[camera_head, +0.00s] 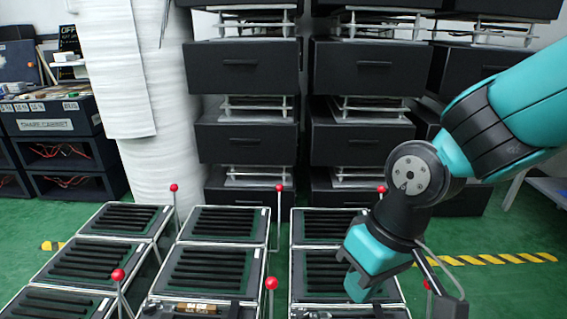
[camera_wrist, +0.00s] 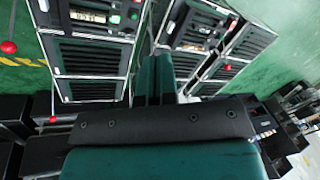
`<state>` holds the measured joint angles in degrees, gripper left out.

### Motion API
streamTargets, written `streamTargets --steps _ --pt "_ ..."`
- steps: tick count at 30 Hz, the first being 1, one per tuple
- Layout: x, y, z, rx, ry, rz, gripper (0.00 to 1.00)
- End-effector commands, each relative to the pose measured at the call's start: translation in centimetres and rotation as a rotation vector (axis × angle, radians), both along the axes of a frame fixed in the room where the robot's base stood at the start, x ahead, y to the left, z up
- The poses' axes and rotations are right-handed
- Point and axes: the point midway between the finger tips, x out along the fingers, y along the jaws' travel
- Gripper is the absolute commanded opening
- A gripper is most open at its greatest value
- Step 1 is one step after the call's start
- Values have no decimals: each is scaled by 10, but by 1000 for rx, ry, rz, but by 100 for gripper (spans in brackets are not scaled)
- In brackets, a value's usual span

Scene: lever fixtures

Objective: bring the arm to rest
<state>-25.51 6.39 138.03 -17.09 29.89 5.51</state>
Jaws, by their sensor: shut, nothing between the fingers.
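My gripper (camera_head: 356,292) hangs at the lower right of the head view, in front of the right column of lever fixtures. Its teal fingers point down and hide part of those panels (camera_head: 321,262). In the wrist view the two fingers of my gripper (camera_wrist: 153,75) lie together, with nothing seen between them. My arm (camera_head: 480,130) comes in from the right edge, bent at a dark joint. I cannot tell whether the gripper touches a fixture.
Several slotted panels (camera_head: 213,268) stand in three columns, with red-knobbed levers such as this far-left one (camera_head: 174,187) beside them. Black drawer cabinets (camera_head: 245,140) stand behind. A white wrapped column (camera_head: 160,110) is at left. Green floor (camera_head: 500,285) with a yellow-black stripe (camera_head: 490,259) is open at right.

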Motion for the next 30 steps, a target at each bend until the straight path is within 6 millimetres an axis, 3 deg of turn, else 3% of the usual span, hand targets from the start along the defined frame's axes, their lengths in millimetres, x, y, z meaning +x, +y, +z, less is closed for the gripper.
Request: streamTargets --steps 1,3,12,22,30 --pt "-8 -8 34 23 -14 5 0" --pt "-21 -17 60 46 -25 22 0" --pt "-73 -46 138 103 -82 95 0" --pt "-70 -43 220 100 -73 95 0" --pt "-69 -43 321 100 -73 94 0"
